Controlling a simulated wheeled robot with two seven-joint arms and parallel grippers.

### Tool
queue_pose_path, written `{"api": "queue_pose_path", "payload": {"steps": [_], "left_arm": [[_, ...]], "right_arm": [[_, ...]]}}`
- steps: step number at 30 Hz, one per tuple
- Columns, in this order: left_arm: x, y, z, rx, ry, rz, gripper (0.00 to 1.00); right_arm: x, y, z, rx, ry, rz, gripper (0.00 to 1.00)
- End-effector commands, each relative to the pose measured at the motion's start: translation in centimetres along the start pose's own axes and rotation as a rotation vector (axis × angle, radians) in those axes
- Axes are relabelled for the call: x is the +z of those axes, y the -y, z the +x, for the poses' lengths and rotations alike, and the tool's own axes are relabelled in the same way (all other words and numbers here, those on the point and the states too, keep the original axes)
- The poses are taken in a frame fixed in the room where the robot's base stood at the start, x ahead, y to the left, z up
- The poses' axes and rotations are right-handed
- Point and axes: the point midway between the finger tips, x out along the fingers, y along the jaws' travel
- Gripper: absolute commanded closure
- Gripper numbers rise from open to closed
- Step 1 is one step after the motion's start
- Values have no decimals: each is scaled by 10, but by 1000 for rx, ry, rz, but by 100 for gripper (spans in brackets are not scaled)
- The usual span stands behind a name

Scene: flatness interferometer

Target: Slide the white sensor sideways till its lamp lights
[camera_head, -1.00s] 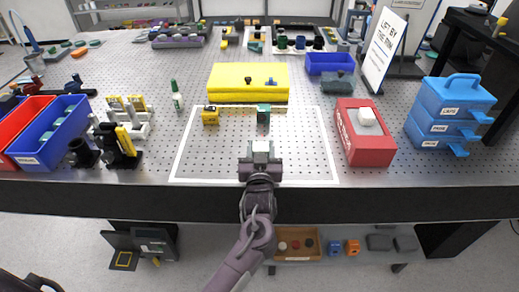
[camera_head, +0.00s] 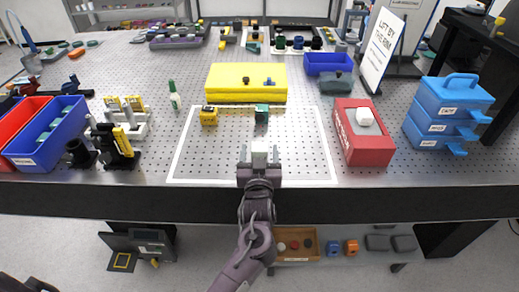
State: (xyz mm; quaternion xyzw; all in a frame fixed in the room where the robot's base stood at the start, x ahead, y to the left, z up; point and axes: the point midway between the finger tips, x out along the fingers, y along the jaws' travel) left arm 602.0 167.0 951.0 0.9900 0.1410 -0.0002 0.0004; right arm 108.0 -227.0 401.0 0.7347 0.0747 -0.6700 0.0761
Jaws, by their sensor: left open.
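A small white block (camera_head: 259,148), which looks like the white sensor, stands at the front of the white-outlined area on the perforated table. My left gripper (camera_head: 259,157) reaches in from the front edge with its fingers open, one on each side of the block. I cannot tell whether the fingers touch it. Behind it, a small teal block (camera_head: 262,114) and a small yellow block (camera_head: 209,115) stand in front of a large yellow slab (camera_head: 246,92). I cannot make out a lit lamp. My right gripper is not in view.
On the right are a red box (camera_head: 370,154) with a white cube on top and a blue drawer stack (camera_head: 447,112). On the left are a blue bin (camera_head: 30,160) and a black-and-yellow fixture (camera_head: 121,147). The outlined area (camera_head: 305,155) is clear on both sides of the gripper.

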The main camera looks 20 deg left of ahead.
Motion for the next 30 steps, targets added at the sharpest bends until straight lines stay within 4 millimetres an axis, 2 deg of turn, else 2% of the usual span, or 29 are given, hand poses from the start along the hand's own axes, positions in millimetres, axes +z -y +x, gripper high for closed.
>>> {"api": "queue_pose_path", "payload": {"steps": [6, 11, 30], "left_arm": [[2, 0, -39, 0, 2, -2, 33], [2, 0, -56, 0, 2, 0, 33], [0, 0, -60, 0, 1, 0, 33]], "right_arm": [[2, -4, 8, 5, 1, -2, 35], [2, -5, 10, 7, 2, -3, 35], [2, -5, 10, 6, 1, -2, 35]]}}
